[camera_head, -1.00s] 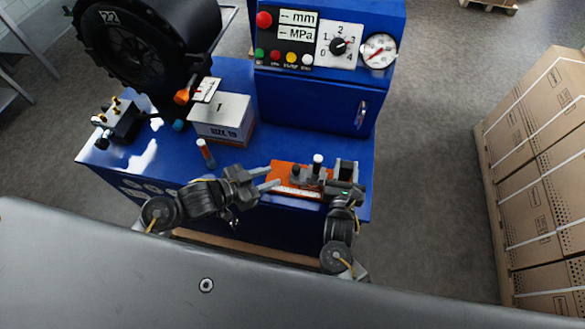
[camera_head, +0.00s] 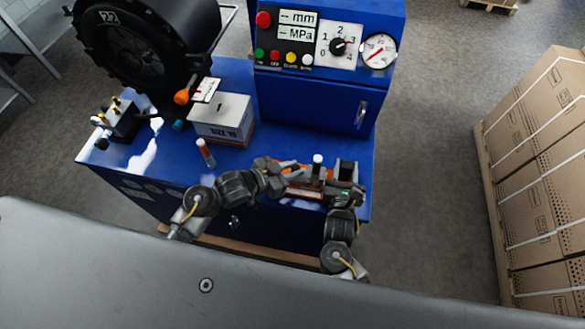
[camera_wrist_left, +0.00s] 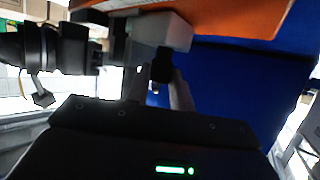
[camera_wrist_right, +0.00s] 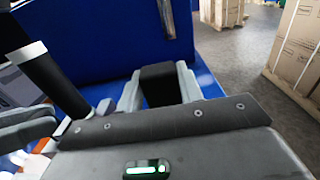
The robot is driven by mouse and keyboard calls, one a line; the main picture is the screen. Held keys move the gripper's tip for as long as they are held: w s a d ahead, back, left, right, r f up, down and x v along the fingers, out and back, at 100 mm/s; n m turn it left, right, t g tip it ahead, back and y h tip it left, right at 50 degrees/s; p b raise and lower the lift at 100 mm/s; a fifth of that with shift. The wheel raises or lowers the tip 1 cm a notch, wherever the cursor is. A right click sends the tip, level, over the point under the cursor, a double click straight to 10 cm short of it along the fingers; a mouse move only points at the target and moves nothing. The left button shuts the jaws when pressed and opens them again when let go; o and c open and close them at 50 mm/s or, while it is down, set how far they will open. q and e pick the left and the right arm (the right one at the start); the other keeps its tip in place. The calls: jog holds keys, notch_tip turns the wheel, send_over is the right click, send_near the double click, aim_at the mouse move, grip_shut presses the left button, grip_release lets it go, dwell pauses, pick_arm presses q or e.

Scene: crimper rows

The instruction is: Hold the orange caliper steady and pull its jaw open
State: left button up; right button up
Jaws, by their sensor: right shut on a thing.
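The orange caliper (camera_head: 305,194) lies along the front right edge of the blue bench. It carries grey parts and an upright post with a white top (camera_head: 318,160). My right gripper (camera_head: 346,171) is at its right end, shut on a black block (camera_wrist_right: 158,85). My left gripper (camera_head: 292,171) is over the caliper's left part, covering much of its orange body. In the left wrist view its fingers are apart, with a dark piece (camera_wrist_left: 162,66) near their tips; contact is unclear. The orange body (camera_wrist_left: 240,14) and a light grey block (camera_wrist_left: 165,30) also show there.
A blue cabinet with dials (camera_head: 325,75) stands behind the caliper. A white box (camera_head: 221,117), an orange-and-white tube (camera_head: 206,152) and a black fixture (camera_head: 122,122) are to the left. Stacked cartons (camera_head: 540,180) stand on the floor at right.

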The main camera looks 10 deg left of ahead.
pick_arm(q)
grip_shut()
jog(key=shift+a, duration=1.35)
jog(key=shift+o, duration=1.6)
grip_release()
jog(key=shift+d, duration=0.1)
jog(key=v, duration=1.2)
pick_arm(e)
jog(key=o, duration=1.1)
jog(key=shift+o, duration=0.3)
